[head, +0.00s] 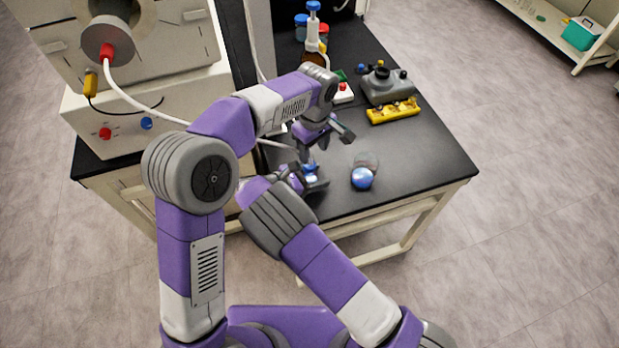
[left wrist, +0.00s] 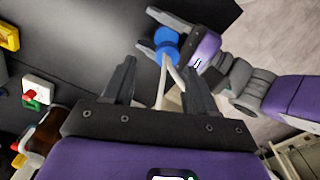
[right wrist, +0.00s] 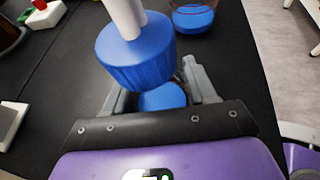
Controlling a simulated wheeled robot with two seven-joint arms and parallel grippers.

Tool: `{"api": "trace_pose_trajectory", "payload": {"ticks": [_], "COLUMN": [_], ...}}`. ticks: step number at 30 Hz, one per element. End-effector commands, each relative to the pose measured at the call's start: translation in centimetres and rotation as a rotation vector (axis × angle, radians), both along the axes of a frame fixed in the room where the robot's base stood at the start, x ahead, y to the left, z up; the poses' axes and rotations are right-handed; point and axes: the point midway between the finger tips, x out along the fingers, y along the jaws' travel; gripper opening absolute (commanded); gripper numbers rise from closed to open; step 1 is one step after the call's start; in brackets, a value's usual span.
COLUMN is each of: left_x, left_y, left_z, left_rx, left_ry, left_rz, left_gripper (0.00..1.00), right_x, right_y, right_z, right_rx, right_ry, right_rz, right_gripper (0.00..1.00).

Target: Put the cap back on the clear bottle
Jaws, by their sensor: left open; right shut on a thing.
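The blue cap (head: 310,169) has white tubes coming out of its top. My right gripper (head: 312,181) is shut on the cap and holds it near the table's front left; the cap looms large in the right wrist view (right wrist: 136,55). My left gripper (head: 323,142) is open just above the cap. In the left wrist view, the tubes (left wrist: 161,88) pass between its fingers, with the cap (left wrist: 166,45) beyond the fingertips. The clear bottle (head: 364,172) stands to the right on the table, with blue liquid inside and no cap visible on it. It also shows in the right wrist view (right wrist: 193,18).
A white hose (head: 165,115) runs from the freeze dryer (head: 165,60) on the left to the cap area. A yellow rack (head: 393,111), a grey device (head: 387,86) and several bottles stand farther back on the black table (head: 425,160). The table is clear right of the bottle.

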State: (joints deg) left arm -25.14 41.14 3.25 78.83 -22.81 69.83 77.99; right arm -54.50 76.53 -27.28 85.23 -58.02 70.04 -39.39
Motion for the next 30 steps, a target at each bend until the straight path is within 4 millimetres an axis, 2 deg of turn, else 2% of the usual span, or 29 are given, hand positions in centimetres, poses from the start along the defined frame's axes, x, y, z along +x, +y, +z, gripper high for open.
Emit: {"api": "trace_pose_trajectory", "payload": {"ticks": [9,15,21,30], "left_x": [-0.2,-0.3,-0.3,-0.3], "left_y": [0.4,0.7,1.0,1.0], "left_z": [1.3,2.2,2.6,2.7], "left_rx": [0.007,0.009,0.01,0.01], "left_ry": [0.028,0.034,0.037,0.037], "left_rz": [-0.658,-0.989,-1.156,-1.186], "left_gripper": [0.57,0.57,0.57,0.57], "right_x": [0.0,0.0,0.0,0.0], "right_y": [0.0,0.0,0.0,0.0], "right_z": [0.0,0.0,0.0,0.0], "right_rx": [0.0,0.0,0.0,0.0], "right_ry": [0.0,0.0,0.0,0.0], "right_rz": [0.0,0.0,0.0,0.0], "right_gripper": [0.0,0.0,0.0,0.0]}}
